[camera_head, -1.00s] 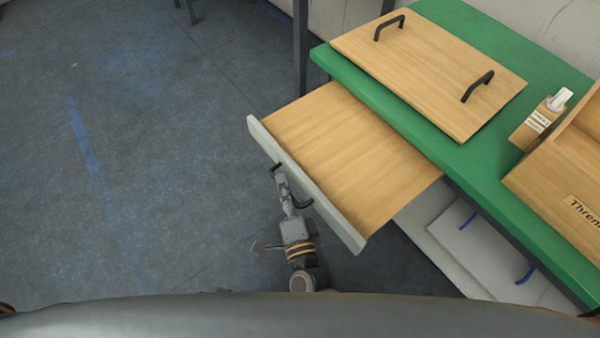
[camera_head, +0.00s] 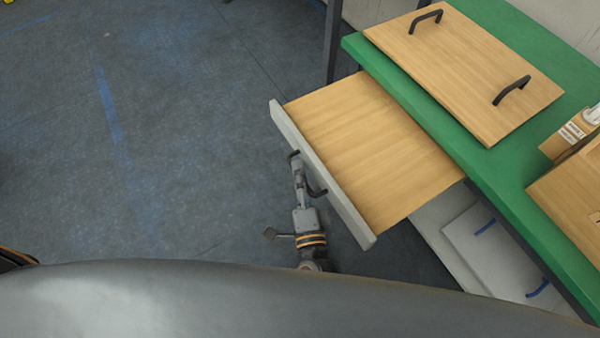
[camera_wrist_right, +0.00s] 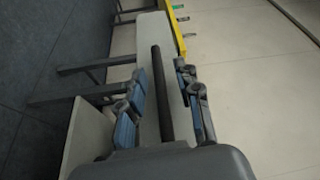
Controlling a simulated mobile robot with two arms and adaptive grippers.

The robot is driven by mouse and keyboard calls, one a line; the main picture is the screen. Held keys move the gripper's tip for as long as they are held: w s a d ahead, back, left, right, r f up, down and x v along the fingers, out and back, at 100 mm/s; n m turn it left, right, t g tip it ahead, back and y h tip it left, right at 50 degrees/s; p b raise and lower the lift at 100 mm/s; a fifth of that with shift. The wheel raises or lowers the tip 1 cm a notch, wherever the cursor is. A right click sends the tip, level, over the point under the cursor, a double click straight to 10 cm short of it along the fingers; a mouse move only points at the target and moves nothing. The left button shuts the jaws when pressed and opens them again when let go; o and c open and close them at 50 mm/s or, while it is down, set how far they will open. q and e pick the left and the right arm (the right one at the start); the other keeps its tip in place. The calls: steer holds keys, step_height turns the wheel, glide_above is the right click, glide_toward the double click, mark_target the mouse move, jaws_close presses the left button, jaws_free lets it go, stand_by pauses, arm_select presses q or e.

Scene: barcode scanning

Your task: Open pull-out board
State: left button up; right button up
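The pull-out board (camera_head: 375,150) is a light wooden panel with a grey front edge (camera_head: 318,170). It sticks far out from under the green table top. A black handle (camera_head: 316,190) is on its front; the handle also shows as a dark bar in the right wrist view (camera_wrist_right: 162,95). My right gripper (camera_head: 297,165) is at this handle. In the wrist view the fingers of my right gripper (camera_wrist_right: 160,72) stand on both sides of the bar, with a visible gap on each side, so it is open around the handle.
The green table (camera_head: 400,88) carries a wooden board with two black handles (camera_head: 465,70) and a wooden box (camera_head: 570,195) at the right. A white panel with blue handles (camera_head: 490,250) is below the table. The floor (camera_head: 150,130) left of the board is clear.

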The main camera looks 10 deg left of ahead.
steer(key=v, duration=1.1)
steer(key=shift+s, duration=0.45)
steer(key=shift+f, duration=0.15)
